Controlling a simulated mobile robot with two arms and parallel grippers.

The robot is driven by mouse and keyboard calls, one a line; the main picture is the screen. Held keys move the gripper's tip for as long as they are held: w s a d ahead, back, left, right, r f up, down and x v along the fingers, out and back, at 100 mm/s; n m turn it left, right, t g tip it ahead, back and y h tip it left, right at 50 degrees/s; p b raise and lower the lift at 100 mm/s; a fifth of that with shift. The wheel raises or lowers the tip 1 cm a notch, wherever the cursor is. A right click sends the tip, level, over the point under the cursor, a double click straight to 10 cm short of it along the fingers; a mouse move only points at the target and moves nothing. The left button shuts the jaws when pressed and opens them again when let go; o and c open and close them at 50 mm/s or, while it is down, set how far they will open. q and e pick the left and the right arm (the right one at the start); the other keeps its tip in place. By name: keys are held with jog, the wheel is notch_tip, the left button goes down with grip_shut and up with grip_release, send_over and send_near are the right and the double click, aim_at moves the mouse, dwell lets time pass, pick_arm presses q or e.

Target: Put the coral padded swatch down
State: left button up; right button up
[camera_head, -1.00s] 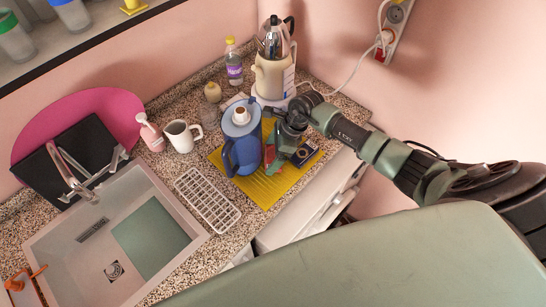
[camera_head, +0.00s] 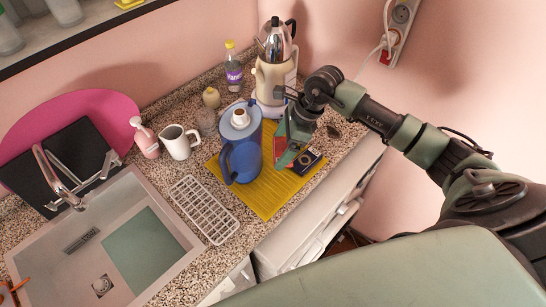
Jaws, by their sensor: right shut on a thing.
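My right gripper (camera_head: 286,152) is over the yellow mat, right of the blue jug, with its fingers pointing down. It is shut on the coral padded swatch (camera_head: 281,137), which shows as a small reddish patch beside the fingers. Most of the swatch is hidden by the gripper, and I cannot tell whether its lower edge touches the mat. My left gripper is not in view.
The yellow mat (camera_head: 265,202) carries a blue jug (camera_head: 241,158) and a small dark box (camera_head: 307,161). A kettle on a cream base (camera_head: 272,75) stands behind. A white rack (camera_head: 204,209) and the sink lie left. The mat's front is clear.

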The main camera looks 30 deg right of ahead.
jog(key=s+d+b, duration=0.6)
jog(key=s+d, duration=0.3)
jog(key=d, duration=0.6)
jog(key=shift+b, duration=0.3)
jog(key=shift+s, duration=0.1)
